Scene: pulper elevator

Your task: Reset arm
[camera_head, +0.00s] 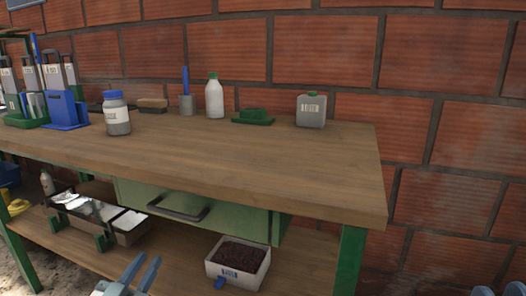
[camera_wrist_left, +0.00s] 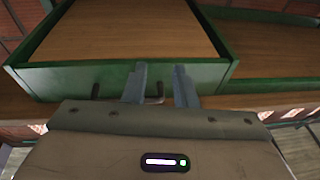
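My left gripper (camera_head: 138,268) is low in the head view, in front of the bench and below the green drawer (camera_head: 235,217). Its two fingers are apart with nothing held between them.
The wooden bench (camera_head: 260,165) carries a blue-lidded jar (camera_head: 117,116), a white bottle (camera_head: 214,98) and a grey canister (camera_head: 311,110). On the lower shelf stand a white bin (camera_head: 238,260) of dark material and a metal tray rack (camera_head: 100,212). A brick wall is behind.

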